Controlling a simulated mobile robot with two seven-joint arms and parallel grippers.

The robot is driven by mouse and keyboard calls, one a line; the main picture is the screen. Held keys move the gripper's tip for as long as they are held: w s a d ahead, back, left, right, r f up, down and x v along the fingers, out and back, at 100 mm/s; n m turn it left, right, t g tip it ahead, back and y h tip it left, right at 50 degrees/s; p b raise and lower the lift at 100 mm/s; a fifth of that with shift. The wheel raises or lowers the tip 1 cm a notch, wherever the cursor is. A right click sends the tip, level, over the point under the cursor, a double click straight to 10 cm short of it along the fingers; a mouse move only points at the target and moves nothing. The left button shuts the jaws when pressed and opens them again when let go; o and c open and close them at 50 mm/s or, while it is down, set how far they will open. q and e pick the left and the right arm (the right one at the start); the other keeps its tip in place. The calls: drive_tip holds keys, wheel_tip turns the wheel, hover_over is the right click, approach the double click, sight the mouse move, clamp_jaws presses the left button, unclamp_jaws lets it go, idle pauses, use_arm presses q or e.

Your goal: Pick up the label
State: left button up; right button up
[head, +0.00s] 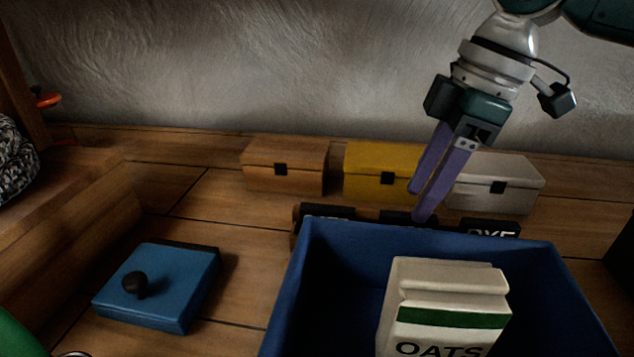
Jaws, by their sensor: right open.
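Black labels stand in a row on a wooden holder behind a blue bin. The right one (492,229) reads "RYE", its lower part hidden by the bin rim. The left label (328,210) has its lettering mostly hidden. A middle label (397,215) is partly covered by my fingers. My right gripper (418,204) points down with its purple fingers apart and nothing between them. Its tips are in front of or just above the middle label; I cannot tell whether they touch it. My left gripper is out of view.
The blue bin (304,277) fills the front and holds an oats package (450,300). Orange-brown (285,168), yellow (372,172) and white (507,184) boxes stand behind the holder. A blue lid with a black knob (180,280) lies at left.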

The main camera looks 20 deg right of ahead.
sight(397, 218)
drive_tip(key=shift+x, duration=1.6)
drive_tip(key=shift+s, duration=0.1)
clamp_jaws()
